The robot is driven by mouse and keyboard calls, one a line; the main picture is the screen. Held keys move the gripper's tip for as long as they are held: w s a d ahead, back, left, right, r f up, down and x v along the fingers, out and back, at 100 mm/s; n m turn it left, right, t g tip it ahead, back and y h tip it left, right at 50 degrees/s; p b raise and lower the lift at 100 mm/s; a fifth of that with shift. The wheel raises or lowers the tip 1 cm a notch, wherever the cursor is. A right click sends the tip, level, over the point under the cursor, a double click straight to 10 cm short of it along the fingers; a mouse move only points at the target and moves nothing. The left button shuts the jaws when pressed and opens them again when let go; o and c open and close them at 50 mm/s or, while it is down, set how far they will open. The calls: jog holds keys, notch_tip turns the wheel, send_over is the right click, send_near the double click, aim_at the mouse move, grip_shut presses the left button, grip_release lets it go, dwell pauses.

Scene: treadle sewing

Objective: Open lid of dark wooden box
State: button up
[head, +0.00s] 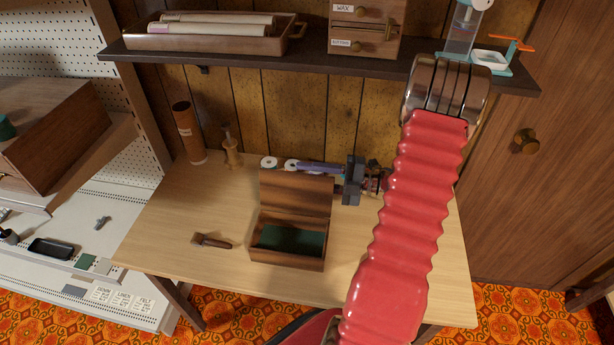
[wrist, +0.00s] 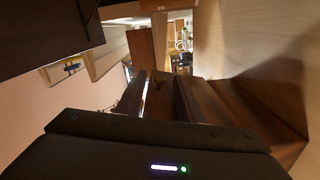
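The dark wooden box (head: 288,258) stands on the pale table, with its green-lined inside showing from above. Its lid (head: 296,193) stands raised at the back edge, and the box is open. My gripper (head: 352,182) is low over the table, just right of the lid and partly hidden by my red-sleeved arm. In the wrist view, my gripper (wrist: 158,95) shows a gap between its fingers, with nothing visibly clamped. Brown wood, likely the box (wrist: 265,115), lies close along the right there. I cannot tell whether a finger touches the lid.
A brown wooden tool (head: 211,241) lies left of the box. White spools (head: 270,162) and a tall brown tube (head: 188,132) stand at the back of the table (head: 170,240). A dark shelf (head: 260,58) with a tray and drawers hangs above. The table's front left is clear.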

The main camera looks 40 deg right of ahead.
grip_shut()
dwell(0.4)
jog(key=shift+f, duration=0.1)
